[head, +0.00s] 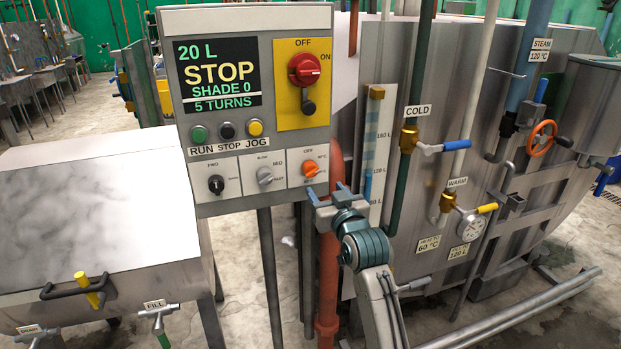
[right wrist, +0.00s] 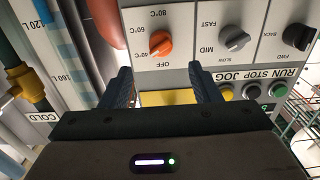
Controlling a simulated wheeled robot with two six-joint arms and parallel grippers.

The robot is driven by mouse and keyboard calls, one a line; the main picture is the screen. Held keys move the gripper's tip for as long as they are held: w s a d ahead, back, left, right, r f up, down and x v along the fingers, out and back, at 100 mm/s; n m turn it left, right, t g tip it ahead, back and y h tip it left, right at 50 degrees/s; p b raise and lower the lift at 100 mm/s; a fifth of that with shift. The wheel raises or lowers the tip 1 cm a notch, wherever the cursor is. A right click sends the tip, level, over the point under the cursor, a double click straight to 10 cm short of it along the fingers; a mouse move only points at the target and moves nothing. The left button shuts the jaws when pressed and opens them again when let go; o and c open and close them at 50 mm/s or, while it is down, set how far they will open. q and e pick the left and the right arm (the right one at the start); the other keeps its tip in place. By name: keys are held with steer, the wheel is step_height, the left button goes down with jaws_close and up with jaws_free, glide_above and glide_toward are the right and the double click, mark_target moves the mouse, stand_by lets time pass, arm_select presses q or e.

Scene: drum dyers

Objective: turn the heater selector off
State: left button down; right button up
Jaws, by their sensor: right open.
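The heater selector (head: 310,168) is a small orange knob on a white plate at the control box's lower right, with OFF and temperature marks around it. It also shows in the right wrist view (right wrist: 159,43), where the picture is turned over. Its grip looks slanted rather than in line with OFF; the exact setting is hard to read. My right gripper (head: 327,193) is open and empty, just below and right of the knob in the head view. In the right wrist view its fingers (right wrist: 163,85) are spread, with the knob beyond and between them, apparently untouched. My left gripper is out of view.
A grey speed knob (head: 265,176) and a black direction knob (head: 216,185) sit left of the selector. Push buttons (head: 227,130) and a red main switch (head: 305,69) are above. A red-brown pipe (head: 328,260) and the level gauge (head: 377,150) stand close to the right.

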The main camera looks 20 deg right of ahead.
mark_target(314, 174)
steer(key=w+p, duration=0.1)
steer(key=w, duration=0.3)
steer(key=w+p, duration=0.1)
steer(key=w, duration=0.3)
steer(key=shift+w+a, duration=0.2)
steer(key=shift+w, duration=0.5)
steer(key=c, duration=1)
